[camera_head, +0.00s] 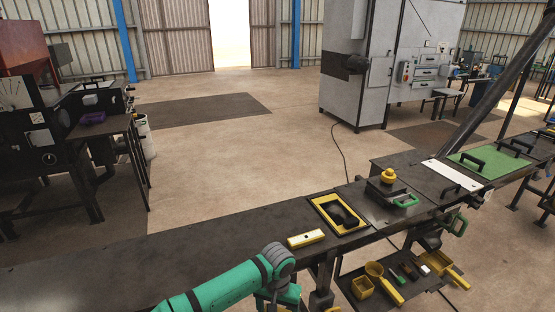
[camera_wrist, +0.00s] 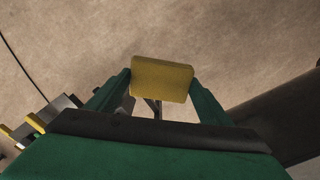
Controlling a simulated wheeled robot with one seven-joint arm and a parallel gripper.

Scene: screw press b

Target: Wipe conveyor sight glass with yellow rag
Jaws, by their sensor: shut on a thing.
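The conveyor sight glass (camera_head: 315,201) appears to be the yellow-framed window set in the dark conveyor top, with a black patch over much of its pane. In the wrist view, my gripper (camera_wrist: 160,88) is shut on the yellow rag (camera_wrist: 163,78), which looks like a small folded block between the green fingers. In the head view, my green arm reaches in from the bottom, and the gripper end is low at the conveyor's near side, left of and below the sight glass. The rag cannot be made out there. The rag is apart from the glass, with bare floor behind it in the wrist view.
A yellow bar (camera_head: 306,239) lies on the conveyor left of the glass. A yellow knob (camera_head: 388,176) and green handle (camera_head: 405,201) stand to its right. A lower shelf (camera_head: 415,302) holds yellow containers and small tools. The conveyor's left stretch is clear.

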